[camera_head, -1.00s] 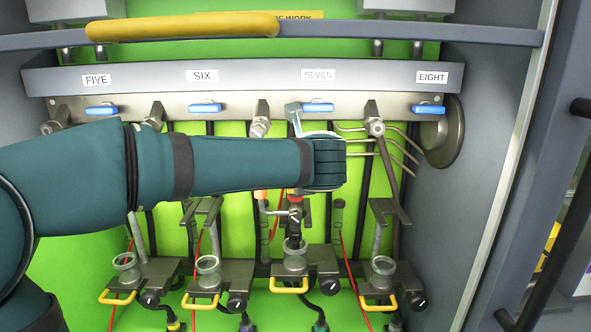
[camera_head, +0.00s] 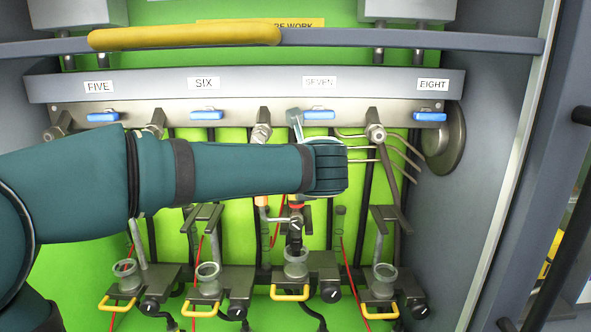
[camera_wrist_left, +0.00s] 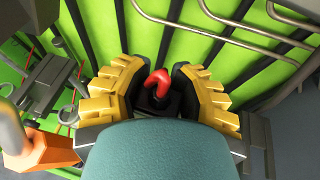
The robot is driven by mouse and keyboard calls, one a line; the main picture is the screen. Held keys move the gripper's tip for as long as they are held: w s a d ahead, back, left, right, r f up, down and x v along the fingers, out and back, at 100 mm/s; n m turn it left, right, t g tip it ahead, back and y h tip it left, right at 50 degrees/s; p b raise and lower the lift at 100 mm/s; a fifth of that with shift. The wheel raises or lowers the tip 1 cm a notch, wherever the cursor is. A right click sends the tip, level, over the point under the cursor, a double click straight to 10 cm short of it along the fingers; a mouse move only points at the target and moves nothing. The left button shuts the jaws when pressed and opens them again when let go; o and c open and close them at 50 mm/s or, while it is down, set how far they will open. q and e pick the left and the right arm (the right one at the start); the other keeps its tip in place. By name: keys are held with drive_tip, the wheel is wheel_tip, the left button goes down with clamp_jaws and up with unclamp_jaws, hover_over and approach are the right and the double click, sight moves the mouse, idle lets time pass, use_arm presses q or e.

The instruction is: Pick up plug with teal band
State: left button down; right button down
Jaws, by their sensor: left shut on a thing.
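My left arm crosses the head view from the left, with its wrist in front of station seven. The wrist hides the fingers there. In the left wrist view, my left gripper (camera_wrist_left: 157,92) has yellow fingers closed on a dark block with a bent red piece (camera_wrist_left: 158,80) on top. No teal band shows on this held thing, so I cannot tell whether it is the plug. In the head view, a dark upright part with a red ring (camera_head: 296,206) stands above the station seven cup (camera_head: 296,262). My right gripper is out of view.
Several cups on clamps with yellow handles (camera_head: 292,292) line the lower bench. Blue valve levers (camera_head: 319,115) sit under the numbered panel (camera_head: 245,82). Thin bent pipes (camera_head: 400,158) run right of my wrist. A rail with a yellow grip (camera_head: 185,31) crosses the top.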

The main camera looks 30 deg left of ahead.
use_arm(q)
drive_tip(key=shift+r, duration=0.55)
wheel_tip(320, 180, up, 2)
drive_tip(key=shift+s+r+p, duration=0.1)
drive_tip(key=shift+r+p, duration=0.05)
drive_tip(key=shift+p, duration=0.45)
drive_tip(key=s+d+p, duration=0.1)
drive_tip(key=s+d, duration=1.1)
drive_tip(key=s, duration=0.1)
drive_tip(key=shift+d, duration=0.15)
drive_tip(key=shift+s+p, duration=0.1)
drive_tip(key=shift+p, duration=0.25)
